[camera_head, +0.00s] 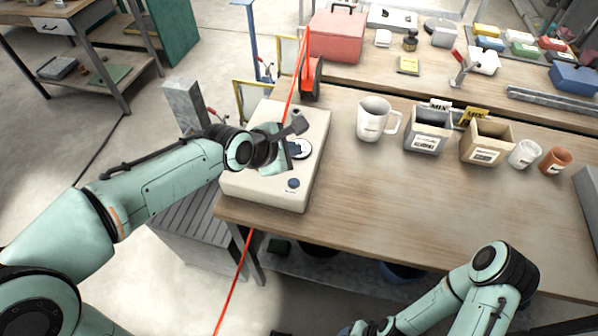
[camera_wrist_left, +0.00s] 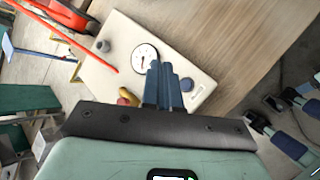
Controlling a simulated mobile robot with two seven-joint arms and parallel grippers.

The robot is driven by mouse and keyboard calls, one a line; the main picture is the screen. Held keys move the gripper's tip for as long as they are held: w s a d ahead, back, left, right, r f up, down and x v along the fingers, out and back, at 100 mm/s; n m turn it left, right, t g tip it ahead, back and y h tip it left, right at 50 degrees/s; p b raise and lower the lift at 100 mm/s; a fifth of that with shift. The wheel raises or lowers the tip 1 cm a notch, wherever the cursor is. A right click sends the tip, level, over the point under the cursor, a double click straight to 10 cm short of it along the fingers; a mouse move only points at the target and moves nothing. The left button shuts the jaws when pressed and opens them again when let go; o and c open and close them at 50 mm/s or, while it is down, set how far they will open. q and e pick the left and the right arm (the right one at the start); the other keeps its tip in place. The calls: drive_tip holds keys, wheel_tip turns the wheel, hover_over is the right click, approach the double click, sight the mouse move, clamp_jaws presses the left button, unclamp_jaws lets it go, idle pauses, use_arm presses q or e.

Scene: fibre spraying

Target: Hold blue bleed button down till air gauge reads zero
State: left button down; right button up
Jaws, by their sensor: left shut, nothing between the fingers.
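A cream control box (camera_head: 245,180) sits at the left end of the wooden bench. Its round white gauge (camera_wrist_left: 144,57) has a needle too small to read. The blue button (camera_head: 293,183) is on the box's near part; it also shows in the left wrist view (camera_wrist_left: 187,84), just right of my fingers. My left gripper (camera_head: 294,153) is shut and empty, its fingertips over the box beside the gauge and apart from the button in the picture. Its fingers show in the wrist view (camera_wrist_left: 165,72).
A grey knob (camera_wrist_left: 102,46) and a red-and-yellow part (camera_wrist_left: 127,97) are also on the box. A red hose (camera_head: 290,90) runs past it. A white mug (camera_head: 374,119) and bins (camera_head: 428,137) stand to the right. The bench front is clear.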

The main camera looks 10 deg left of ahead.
use_arm(q)
drive_tip(key=b, duration=0.5)
hover_over(292, 184)
drive_tip(key=f, duration=0.8)
drive_tip(key=shift+s, duration=0.2)
drive_tip(key=shift+f+b, duration=0.4)
drive_tip(key=shift+b, duration=0.15)
use_arm(e)
drive_tip(key=s+f, duration=0.3)
drive_tip(key=f, duration=0.4)
drive_tip(key=shift+s+g, duration=0.25)
drive_tip(key=shift+g, duration=0.05)
drive_tip(key=shift+a, duration=0.1)
use_arm(q)
drive_tip(key=shift+f+b, duration=0.4)
drive_tip(key=shift+b, duration=0.05)
use_arm(e)
drive_tip(key=shift+s+f, duration=0.1)
drive_tip(key=shift+f, duration=0.3)
